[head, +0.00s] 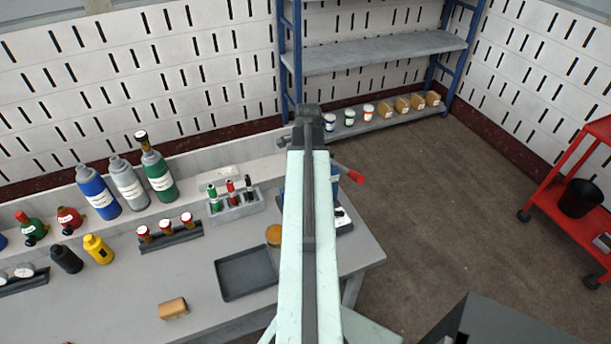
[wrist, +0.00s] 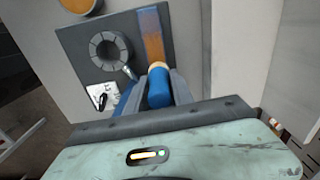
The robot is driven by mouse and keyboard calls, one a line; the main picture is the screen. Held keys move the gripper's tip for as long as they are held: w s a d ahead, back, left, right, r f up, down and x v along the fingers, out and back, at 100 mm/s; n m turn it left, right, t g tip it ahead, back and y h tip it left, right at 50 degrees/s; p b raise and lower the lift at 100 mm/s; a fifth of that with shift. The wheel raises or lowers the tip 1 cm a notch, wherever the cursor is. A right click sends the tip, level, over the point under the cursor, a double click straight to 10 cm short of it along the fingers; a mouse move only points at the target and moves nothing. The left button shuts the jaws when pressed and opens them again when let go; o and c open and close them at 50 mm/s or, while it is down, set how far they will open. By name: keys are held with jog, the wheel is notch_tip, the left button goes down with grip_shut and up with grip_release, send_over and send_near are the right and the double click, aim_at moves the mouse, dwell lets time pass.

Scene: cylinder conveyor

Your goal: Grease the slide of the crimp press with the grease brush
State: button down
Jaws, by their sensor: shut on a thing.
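My gripper (wrist: 157,88) is shut on the grease brush (wrist: 159,90), which shows a thick blue handle and a pale tip. The brush tip is at the near end of the press's slide (wrist: 152,35), a long strip; touching or just above, I cannot tell. The strip is amber over much of its length and greyer at its far end. The crimp press (wrist: 78,42) has a dark plate with a grey ring beside the slide. In the head view my arm hides most of the press; its red-tipped lever (head: 352,175) shows. My gripper is hidden there.
An amber-topped round tin (head: 274,235) stands by a dark empty tray (head: 245,272) left of the arm. A block with several coloured tools (head: 234,205), bottles (head: 128,183) and a brown block (head: 173,308) are on the bench.

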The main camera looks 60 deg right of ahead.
jog(key=shift+r, duration=0.1)
notch_tip(320, 180, up, 9)
jog(key=p, duration=0.9)
